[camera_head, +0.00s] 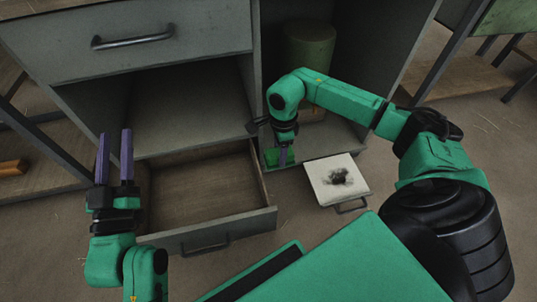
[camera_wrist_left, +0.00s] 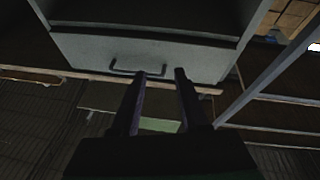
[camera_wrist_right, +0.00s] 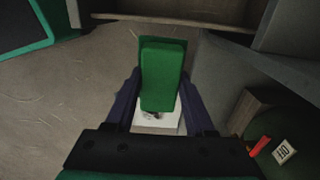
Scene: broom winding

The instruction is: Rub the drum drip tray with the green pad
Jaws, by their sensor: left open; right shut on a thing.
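The drip tray (camera_head: 322,190) is a pale, square, shallow piece with a dark smudge on its middle and a handle at its front. It juts out low from the cabinet, below the drum (camera_head: 310,45). My right gripper (camera_head: 283,156) is shut on the green pad (camera_wrist_right: 162,72) and holds it left of the tray in the head view. In the right wrist view the pad partly covers the tray (camera_wrist_right: 170,127); I cannot tell the gap between them. My left gripper (camera_head: 115,160) is open and empty, left of the open drawer.
The open wooden drawer (camera_head: 205,185) sticks out between my two grippers. Above it are an open compartment and a shut drawer (camera_head: 150,50) with a dark handle. A shelf (camera_head: 25,180) stands at left, a bench (camera_head: 470,75) at right. The floor in front is bare.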

